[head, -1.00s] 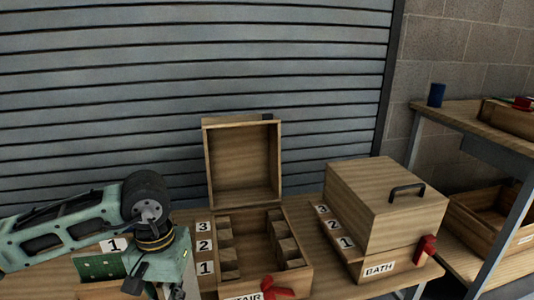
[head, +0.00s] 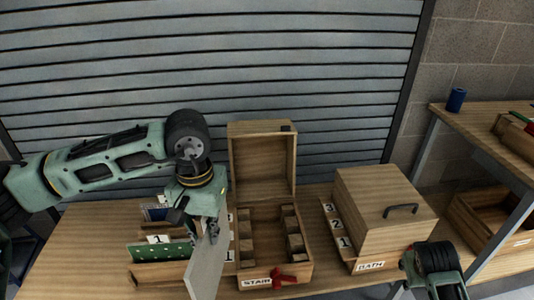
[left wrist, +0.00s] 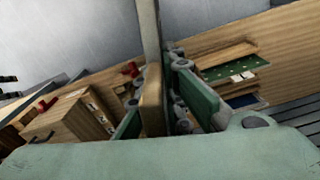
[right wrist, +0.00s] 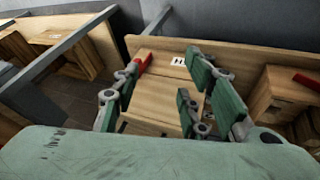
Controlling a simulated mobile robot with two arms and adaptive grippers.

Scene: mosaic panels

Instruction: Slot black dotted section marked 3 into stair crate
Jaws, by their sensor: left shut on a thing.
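My left gripper (head: 206,226) is shut on a thin flat panel (head: 207,268), held upright just left of the stair crate. Its grey side faces the head view; no dots or number show on it. It also stands between the fingers in the left wrist view (left wrist: 149,40). The stair crate (head: 262,281) is open, its lid raised at the back, with slotted blocks along both inner sides. Its number tags on the left are partly hidden by the panel and gripper. My right gripper (right wrist: 160,95) is open and empty, above the bath crate side.
A rack with a green dotted panel (head: 163,252) tagged 1 stands left of the held panel. The closed bath crate (head: 385,215) with a black handle stands to the right. A red clamp-like piece (head: 285,277) sits on the stair crate's front. A shelf table (head: 485,135) is far right.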

